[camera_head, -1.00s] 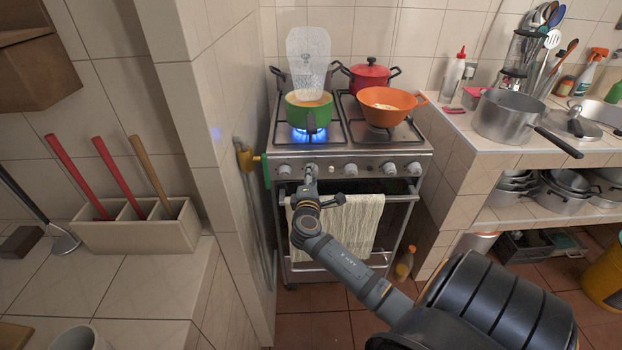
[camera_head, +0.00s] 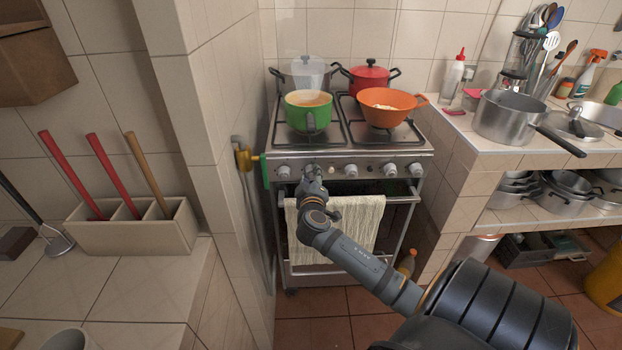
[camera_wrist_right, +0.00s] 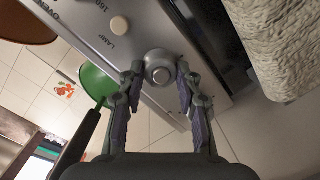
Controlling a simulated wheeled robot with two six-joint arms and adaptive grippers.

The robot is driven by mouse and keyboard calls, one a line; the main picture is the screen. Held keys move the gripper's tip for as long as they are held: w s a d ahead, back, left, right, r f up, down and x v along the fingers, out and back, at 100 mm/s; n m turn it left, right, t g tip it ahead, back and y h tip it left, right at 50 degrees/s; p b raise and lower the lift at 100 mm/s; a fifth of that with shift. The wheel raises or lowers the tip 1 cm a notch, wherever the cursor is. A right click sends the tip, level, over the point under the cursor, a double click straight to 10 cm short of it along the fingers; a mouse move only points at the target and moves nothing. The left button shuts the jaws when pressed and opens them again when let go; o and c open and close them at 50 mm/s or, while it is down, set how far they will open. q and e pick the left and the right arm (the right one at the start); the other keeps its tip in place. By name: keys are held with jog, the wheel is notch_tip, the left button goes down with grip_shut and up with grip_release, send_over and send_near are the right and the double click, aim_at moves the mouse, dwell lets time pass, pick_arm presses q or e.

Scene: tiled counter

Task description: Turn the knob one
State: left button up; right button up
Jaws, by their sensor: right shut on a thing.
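The stove (camera_head: 370,152) has a row of round knobs along its front panel. My right gripper (camera_head: 312,174) is at the second knob from the left and mostly covers it in the head view. In the right wrist view that knob (camera_wrist_right: 158,68) sits between the two fingers of my right gripper (camera_wrist_right: 160,76), which is shut on it. The green pot (camera_head: 308,115) stands on the front left burner, with no flame visible under it. My left gripper is not in view.
A pale towel (camera_head: 360,230) hangs on the oven handle below my wrist. An orange pan (camera_head: 391,111) and a red lidded pot (camera_head: 370,78) stand on the stove. A tiled wall (camera_head: 215,150) is close on the left, and a counter with a steel saucepan (camera_head: 503,118) is on the right.

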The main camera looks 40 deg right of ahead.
jog(key=shift+m, duration=1.2)
jog(key=o, duration=1.2)
jog(key=shift+d, duration=0.1)
jog(key=shift+c, duration=0.2)
jog(key=v, duration=1.2)
jog(key=shift+s, duration=0.25)
jog(key=shift+d, duration=0.15)
